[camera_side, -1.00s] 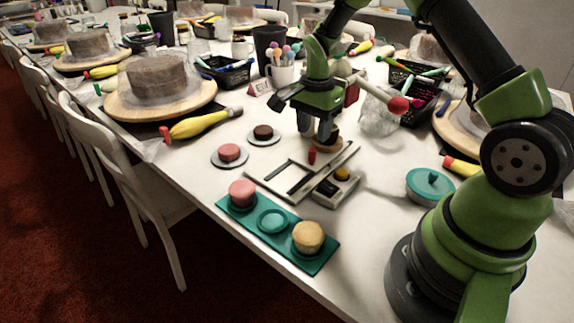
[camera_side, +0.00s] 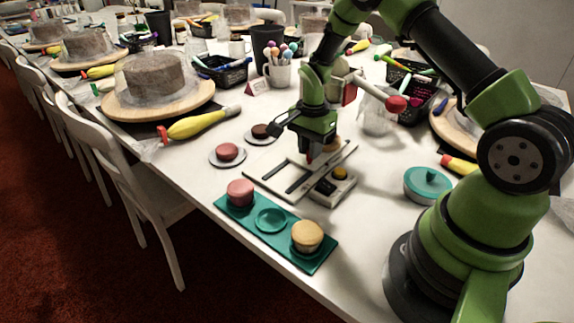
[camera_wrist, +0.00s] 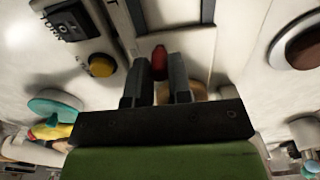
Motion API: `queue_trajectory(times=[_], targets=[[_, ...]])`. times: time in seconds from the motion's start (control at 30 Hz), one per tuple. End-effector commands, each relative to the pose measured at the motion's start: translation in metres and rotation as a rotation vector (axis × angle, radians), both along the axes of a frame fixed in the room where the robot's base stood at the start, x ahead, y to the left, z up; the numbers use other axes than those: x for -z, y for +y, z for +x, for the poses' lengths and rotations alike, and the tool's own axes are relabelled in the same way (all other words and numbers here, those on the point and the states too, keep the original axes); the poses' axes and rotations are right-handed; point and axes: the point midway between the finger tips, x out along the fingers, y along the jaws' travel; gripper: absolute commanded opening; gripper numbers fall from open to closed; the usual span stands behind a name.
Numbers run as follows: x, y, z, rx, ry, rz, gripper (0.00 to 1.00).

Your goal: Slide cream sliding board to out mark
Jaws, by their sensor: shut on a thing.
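The cream sliding board (camera_side: 266,181), a flat frame with dark slots, lies on the white table in the side view. Part of a dark letter mark shows beside the yellow button; I cannot read the whole out mark.
A grey unit with a yellow button (camera_side: 341,173) adjoins the board's right side. A teal tray (camera_side: 270,243) with cakes is in front. Small plates with a pink cake (camera_side: 228,151) and a dark cake (camera_side: 261,131) stand left. A teal lidded pot (camera_side: 428,183) stands right.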

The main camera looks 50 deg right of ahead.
Motion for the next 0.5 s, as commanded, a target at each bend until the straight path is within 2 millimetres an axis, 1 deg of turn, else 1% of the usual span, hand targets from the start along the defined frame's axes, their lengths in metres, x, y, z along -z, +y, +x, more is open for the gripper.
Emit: queue_trajectory(times=[0.5], targets=[[-0.001,0.032,0.001,-0.003,-0.005,-0.001,0.04]])
